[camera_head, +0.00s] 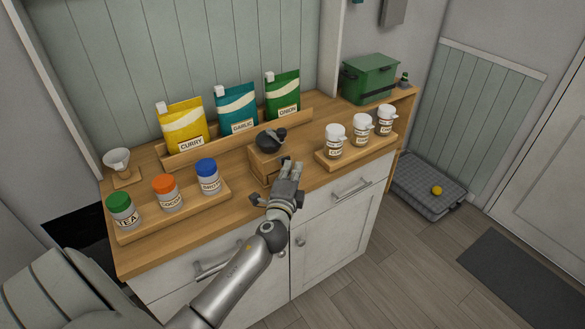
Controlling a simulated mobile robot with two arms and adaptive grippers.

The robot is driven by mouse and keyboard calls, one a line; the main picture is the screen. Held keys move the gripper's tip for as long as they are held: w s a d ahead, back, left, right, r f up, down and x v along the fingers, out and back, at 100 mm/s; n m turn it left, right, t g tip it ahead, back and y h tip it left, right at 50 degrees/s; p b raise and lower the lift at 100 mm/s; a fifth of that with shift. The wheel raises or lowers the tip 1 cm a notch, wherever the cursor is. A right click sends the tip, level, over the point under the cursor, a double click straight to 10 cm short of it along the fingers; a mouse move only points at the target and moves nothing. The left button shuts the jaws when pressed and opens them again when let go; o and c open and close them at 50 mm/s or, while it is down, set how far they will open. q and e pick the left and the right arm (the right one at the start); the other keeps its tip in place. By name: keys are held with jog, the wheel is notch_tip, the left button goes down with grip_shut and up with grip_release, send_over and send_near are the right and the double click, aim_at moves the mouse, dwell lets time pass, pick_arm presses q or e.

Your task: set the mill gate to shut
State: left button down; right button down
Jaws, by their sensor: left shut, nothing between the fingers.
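The mill, with a dark rounded top (270,138) on a wooden box base (262,165), stands in the middle of the counter. My left gripper (291,166) is shut and empty. Its fingers are at the front right of the mill's base, very close to it in the picture; I cannot tell whether they touch. The gate cannot be made out at this size, so its setting does not show, and my gripper covers part of the base's right side. My right gripper is not in view.
Behind the mill, curry (182,126), garlic (237,109) and onion (283,94) pouches stand in a wooden rack. Lidded jars stand on a left tray (178,218), white-capped jars on a right tray (357,149). A funnel (118,162) and green box (368,79) stand at the ends.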

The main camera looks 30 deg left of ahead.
pick_arm(q)
jog(key=a, duration=0.1)
jog(key=w+a, duration=0.1)
jog(key=a, duration=0.1)
jog(key=shift+w+r, duration=0.1)
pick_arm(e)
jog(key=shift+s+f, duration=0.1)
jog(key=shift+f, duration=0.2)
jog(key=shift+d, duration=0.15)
